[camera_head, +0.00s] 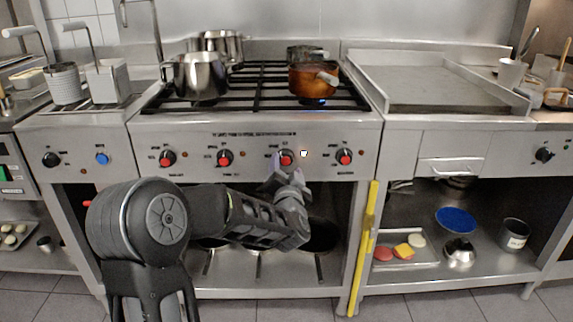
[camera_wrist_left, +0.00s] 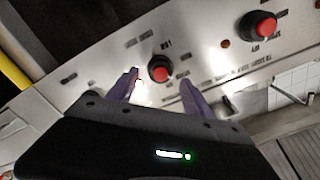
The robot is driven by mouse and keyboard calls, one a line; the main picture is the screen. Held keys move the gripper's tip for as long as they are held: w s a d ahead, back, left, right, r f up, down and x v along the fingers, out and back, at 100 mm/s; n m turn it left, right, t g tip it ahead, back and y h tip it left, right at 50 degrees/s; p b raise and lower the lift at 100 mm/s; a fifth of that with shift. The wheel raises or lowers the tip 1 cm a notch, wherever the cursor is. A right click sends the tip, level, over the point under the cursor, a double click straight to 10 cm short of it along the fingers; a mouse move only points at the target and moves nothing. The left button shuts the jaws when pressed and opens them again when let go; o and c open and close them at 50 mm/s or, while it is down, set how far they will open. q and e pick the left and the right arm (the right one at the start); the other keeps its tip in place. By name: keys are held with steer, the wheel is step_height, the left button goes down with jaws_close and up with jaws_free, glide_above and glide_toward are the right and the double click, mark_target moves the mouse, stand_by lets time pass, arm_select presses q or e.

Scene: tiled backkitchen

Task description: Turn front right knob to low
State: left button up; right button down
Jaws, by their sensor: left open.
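The stove's front panel (camera_head: 255,140) carries a row of several black knobs with red centres. The third knob from the left (camera_head: 286,158) has my left gripper (camera_head: 284,166) right in front of and below it. In the left wrist view that knob (camera_wrist_left: 160,69) sits just beyond and between the open, empty fingertips (camera_wrist_left: 160,78); contact cannot be told. The rightmost knob (camera_head: 344,158) is clear of the gripper. A neighbouring knob (camera_wrist_left: 258,25) shows at the upper right of the wrist view. A small bright light (camera_head: 304,153) is right of the third knob. My right gripper is not in view.
An orange pot (camera_head: 313,80) stands over a blue flame (camera_head: 314,101) at the front right burner. A steel pot (camera_head: 200,78) stands at the front left. A yellow upright bar (camera_head: 364,245) runs beside the stove's right edge. The shelf below is open.

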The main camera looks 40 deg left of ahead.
mark_target(286, 161)
arm_select(q)
steer(key=shift+x, duration=1.55)
steer(key=shift+c, duration=0.5)
jaws_close()
